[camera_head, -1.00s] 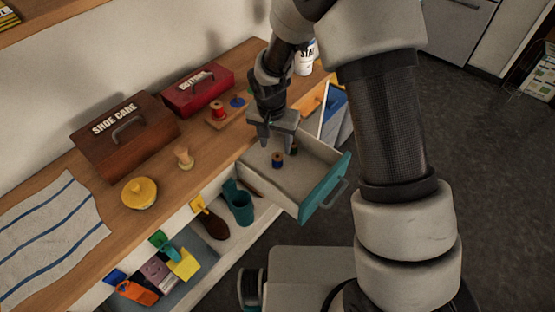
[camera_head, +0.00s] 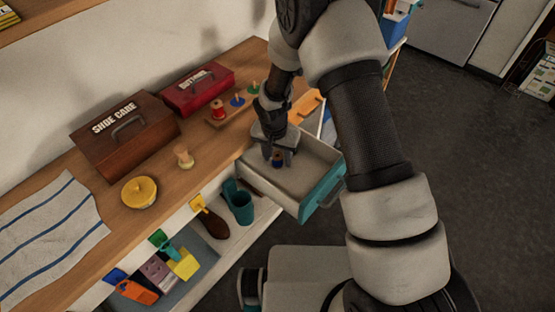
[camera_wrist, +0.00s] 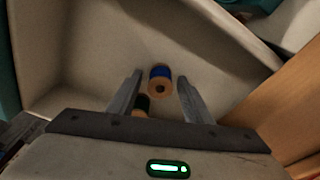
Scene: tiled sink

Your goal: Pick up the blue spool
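The blue spool (camera_head: 278,161) stands in the open drawer (camera_head: 318,160). In the wrist view the blue spool (camera_wrist: 160,79) has a blue band and wooden ends, and lies between and just beyond my fingertips. My gripper (camera_head: 279,158) is low inside the drawer, over the spool. In the wrist view my gripper (camera_wrist: 160,88) has its two fingers apart, one on each side of the spool, with visible gaps. A dark green spool (camera_wrist: 142,105) is closer to the palm, near the left finger and partly hidden by the gripper.
The drawer walls (camera_wrist: 62,50) stand close around my gripper. A peg board (camera_head: 222,117) with a red spool (camera_head: 217,108) is on the counter behind. Red and brown boxes (camera_head: 125,135) stand left.

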